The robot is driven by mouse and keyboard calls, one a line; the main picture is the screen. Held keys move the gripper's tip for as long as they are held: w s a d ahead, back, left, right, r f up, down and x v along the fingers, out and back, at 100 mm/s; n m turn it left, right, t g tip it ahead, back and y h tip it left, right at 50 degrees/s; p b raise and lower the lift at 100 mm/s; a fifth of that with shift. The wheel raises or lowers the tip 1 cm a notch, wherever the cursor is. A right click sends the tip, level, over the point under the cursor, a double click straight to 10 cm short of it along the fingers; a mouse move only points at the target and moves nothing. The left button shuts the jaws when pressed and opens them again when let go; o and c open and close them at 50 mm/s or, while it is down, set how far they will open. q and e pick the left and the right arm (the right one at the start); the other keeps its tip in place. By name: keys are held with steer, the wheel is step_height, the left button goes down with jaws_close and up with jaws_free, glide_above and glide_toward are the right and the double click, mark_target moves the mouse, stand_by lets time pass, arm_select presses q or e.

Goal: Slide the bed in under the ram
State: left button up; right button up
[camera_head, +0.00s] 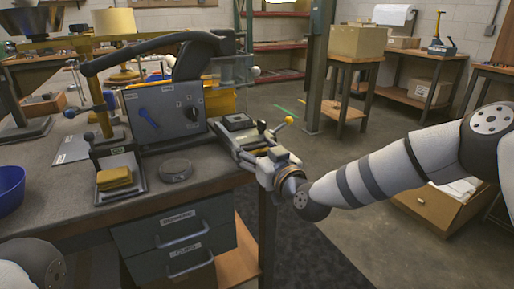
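A grey machine with a dark arched arm (150,45) stands on the workbench. A dark grey bed (238,127) sits at its right side, near the bench's right edge, clear of the arched arm. A handle with a yellow knob (290,120) sticks up at the bed's right. The ram cannot be told apart surely from the other parts of the machine. My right gripper (268,160) is at the front right end of the bed; its fingers are small and partly hidden, so contact and opening cannot be told. My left gripper is out of view; only part of my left arm shows at lower left.
A control panel (165,108) with a blue lever faces forward. A tray with a yellow pad (115,180) and a round grey disc (176,170) lie in front of it. A blue bowl (10,188) is at the left edge. Drawers (178,240) are below. Open floor lies right of the bench.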

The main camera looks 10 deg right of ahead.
steer(key=v, duration=1.2)
steer(key=shift+r, duration=0.1)
